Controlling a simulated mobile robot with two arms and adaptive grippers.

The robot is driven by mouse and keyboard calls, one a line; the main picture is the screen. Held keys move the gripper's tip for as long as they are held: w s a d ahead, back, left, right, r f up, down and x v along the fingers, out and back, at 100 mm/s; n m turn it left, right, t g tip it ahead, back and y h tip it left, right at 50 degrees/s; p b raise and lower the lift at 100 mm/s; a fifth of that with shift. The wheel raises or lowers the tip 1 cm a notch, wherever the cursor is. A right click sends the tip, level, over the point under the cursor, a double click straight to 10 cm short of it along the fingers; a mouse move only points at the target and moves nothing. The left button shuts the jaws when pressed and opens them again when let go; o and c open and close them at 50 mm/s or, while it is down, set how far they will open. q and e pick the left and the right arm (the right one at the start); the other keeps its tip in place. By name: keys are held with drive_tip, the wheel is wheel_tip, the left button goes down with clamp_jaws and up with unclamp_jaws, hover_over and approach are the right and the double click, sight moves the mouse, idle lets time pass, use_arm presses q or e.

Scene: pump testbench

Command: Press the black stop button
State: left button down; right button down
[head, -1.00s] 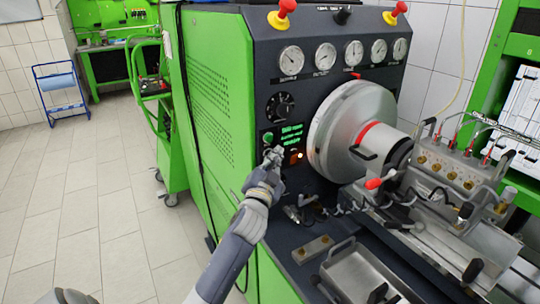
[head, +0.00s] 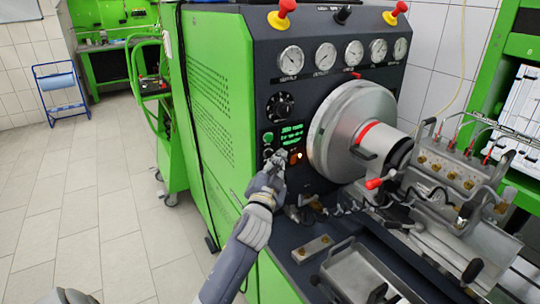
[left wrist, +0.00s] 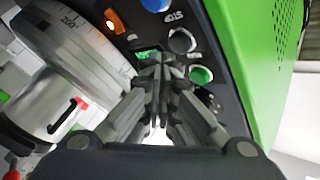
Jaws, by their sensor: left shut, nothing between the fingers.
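The black stop button (left wrist: 182,41) sits in a pale ring on the dark control panel, beside its label, in the left wrist view. In the head view it shows small (head: 267,153) below the green button (head: 267,138). My left gripper (head: 278,157) is shut and empty, in front of the panel just right of the black button. In the left wrist view its fingertips (left wrist: 160,62) lie beside the button, over the edge of the green display (left wrist: 147,54). I see no clear contact with the button.
The green button (left wrist: 200,75) and a blue button (left wrist: 155,4) flank the stop button. An orange switch (left wrist: 115,22) is close by. The big round metal drum (head: 345,130) stands out right of the panel. A metal tray (head: 360,272) lies below.

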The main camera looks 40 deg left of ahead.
use_arm(q)
drive_tip(key=shift+s+d, duration=0.3)
drive_tip(key=shift+d, duration=0.45)
drive_tip(key=shift+s+d, duration=0.35)
drive_tip(key=shift+d, duration=0.45)
drive_tip(key=shift+s+d, duration=0.3)
drive_tip(key=shift+d, duration=0.45)
drive_tip(key=shift+f, duration=0.1)
